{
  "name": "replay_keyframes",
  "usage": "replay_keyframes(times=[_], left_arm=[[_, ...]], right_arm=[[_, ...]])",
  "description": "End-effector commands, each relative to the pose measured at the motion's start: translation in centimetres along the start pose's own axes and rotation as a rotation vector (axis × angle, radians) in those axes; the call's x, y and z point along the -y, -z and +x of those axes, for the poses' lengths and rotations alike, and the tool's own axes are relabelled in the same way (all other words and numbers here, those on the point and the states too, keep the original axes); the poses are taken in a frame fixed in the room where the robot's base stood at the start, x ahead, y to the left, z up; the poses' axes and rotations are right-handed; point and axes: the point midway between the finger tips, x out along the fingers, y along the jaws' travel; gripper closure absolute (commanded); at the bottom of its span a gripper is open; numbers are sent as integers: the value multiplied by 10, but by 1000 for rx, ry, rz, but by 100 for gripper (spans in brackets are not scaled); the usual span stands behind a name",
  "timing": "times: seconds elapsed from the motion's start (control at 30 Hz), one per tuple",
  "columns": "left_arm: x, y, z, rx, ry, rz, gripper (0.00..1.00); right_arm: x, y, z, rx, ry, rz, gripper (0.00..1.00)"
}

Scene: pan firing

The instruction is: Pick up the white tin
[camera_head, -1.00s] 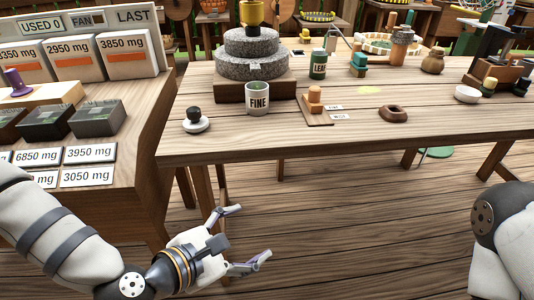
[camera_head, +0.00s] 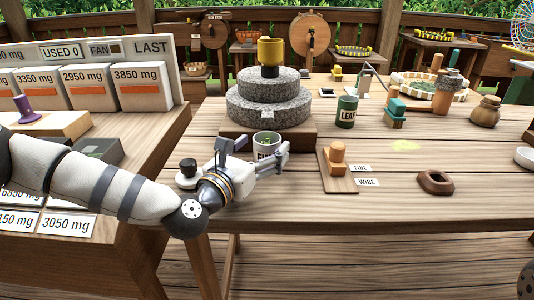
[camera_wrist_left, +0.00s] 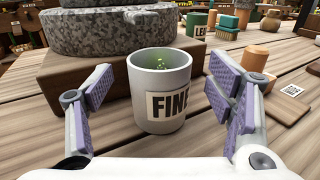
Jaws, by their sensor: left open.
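The white tin (camera_head: 267,142) stands upright on the table, just in front of the stone mill. Its label reads FINE and some green stuff shows inside. In the left wrist view the white tin (camera_wrist_left: 160,88) stands between and slightly beyond the two finger pads. My left gripper (camera_head: 252,148) is open around the near side of the tin; it also shows in the left wrist view (camera_wrist_left: 165,108). I see no clear contact between pads and tin. In the head view the gripper hides part of the tin and its label. My right gripper is out of view.
The stone mill (camera_head: 268,98) on its wooden base (camera_head: 227,128) is right behind the tin. A black-knobbed white piece (camera_head: 188,175) sits left of my gripper.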

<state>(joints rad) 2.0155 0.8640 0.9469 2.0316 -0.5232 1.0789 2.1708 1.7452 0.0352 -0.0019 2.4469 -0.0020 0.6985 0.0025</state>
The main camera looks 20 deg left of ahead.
Motion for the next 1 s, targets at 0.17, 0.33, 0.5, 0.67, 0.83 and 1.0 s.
replay_keyframes(times=[0.17, 0.33, 0.5, 0.67, 0.83, 1.0], left_arm=[[0, -1, 26, 1, 1, 1, 25], [-1, 0, 28, 0, 1, 0, 25], [-1, -1, 28, 0, 1, 0, 50], [-1, -1, 28, 0, 1, 0, 79], [-1, -1, 28, 0, 1, 1, 79], [1, -7, 29, 3, 1, 1, 79]], right_arm=[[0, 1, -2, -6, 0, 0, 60], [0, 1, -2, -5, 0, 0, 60], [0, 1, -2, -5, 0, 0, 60], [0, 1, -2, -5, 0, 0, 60], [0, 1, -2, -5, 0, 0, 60], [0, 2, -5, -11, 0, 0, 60]])
